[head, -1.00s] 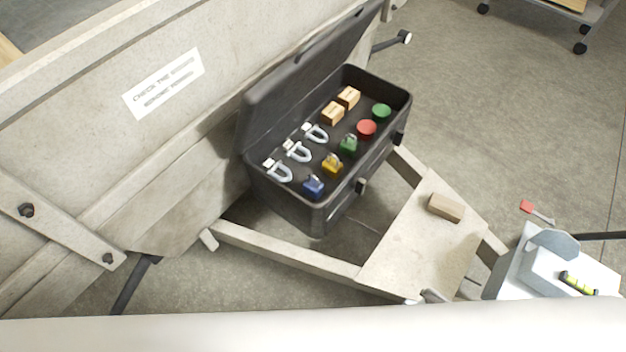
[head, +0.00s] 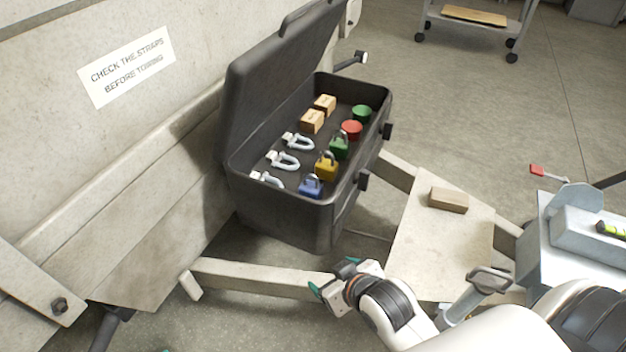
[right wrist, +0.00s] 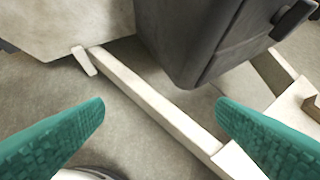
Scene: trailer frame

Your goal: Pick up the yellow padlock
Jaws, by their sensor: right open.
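The yellow padlock (head: 326,168) stands in the open black toolbox (head: 290,222), between a blue padlock (head: 311,187) and a green padlock (head: 339,148). My right gripper (head: 334,277) is in front of the toolbox and lower in the head view, apart from it. Its two green fingers are spread with nothing between them, as the right wrist view (right wrist: 160,125) also shows. That view shows the toolbox's outer wall (right wrist: 190,40) ahead, and the padlocks are out of it. My left gripper is not in view.
The toolbox also holds several shackles (head: 284,160), small boxes (head: 313,121), and a red (head: 352,129) and a green round piece (head: 362,112). Its raised lid (head: 275,85) stands on the left. A trailer beam (head: 265,278) runs below. A wooden block (head: 448,200) lies on the plate at right.

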